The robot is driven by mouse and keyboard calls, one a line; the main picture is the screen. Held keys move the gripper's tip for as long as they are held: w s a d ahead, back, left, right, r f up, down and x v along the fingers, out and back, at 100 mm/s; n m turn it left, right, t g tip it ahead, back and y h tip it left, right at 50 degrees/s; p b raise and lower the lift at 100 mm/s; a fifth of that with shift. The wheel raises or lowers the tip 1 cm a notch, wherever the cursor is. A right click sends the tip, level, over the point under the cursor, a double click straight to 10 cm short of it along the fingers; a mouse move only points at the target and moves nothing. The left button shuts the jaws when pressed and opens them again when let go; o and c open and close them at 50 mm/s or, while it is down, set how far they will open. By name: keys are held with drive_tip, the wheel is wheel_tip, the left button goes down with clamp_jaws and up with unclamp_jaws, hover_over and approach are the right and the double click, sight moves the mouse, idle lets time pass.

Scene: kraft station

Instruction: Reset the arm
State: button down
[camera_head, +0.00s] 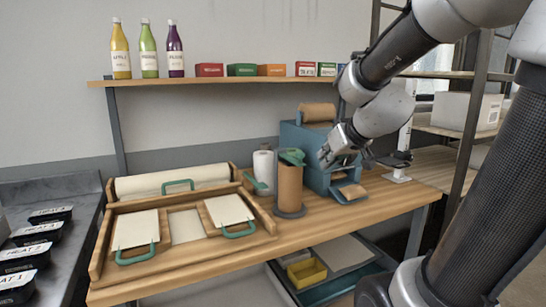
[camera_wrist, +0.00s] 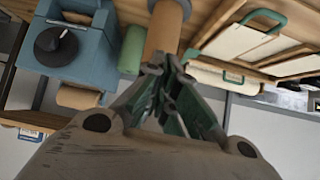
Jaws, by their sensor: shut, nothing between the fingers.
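My gripper (camera_head: 326,157) is in the air above the wooden table, in front of the blue dispenser machine (camera_head: 316,139). It is shut and empty. In the wrist view my gripper (camera_wrist: 157,68) shows with its fingertips together, pointing toward the brown paper roll (camera_wrist: 167,28). That brown roll (camera_head: 289,188) stands upright on the table in the head view, left of the machine. My arm (camera_head: 385,60) reaches in from the upper right.
A wooden tray (camera_head: 100,245) with sheets and green handles sits at the table's left. Bottles (camera_head: 148,60) and small boxes (camera_head: 241,70) stand on the shelf (camera_head: 200,80). Black meat containers (camera_head: 35,232) are on the left counter. A yellow bin (camera_head: 306,273) sits below.

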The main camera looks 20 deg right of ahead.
drive_tip(key=s+a+f+g, duration=0.1)
drive_tip(key=s+g, duration=0.2)
drive_tip(key=s, duration=0.6)
drive_tip(key=s+a+f+g, duration=0.1)
drive_tip(key=s+f+g, duration=0.1)
drive_tip(key=s, duration=0.7)
drive_tip(key=shift+s+a+g+h, duration=0.3)
drive_tip(key=shift+s+g, duration=0.05)
drive_tip(key=shift+g, duration=0.05)
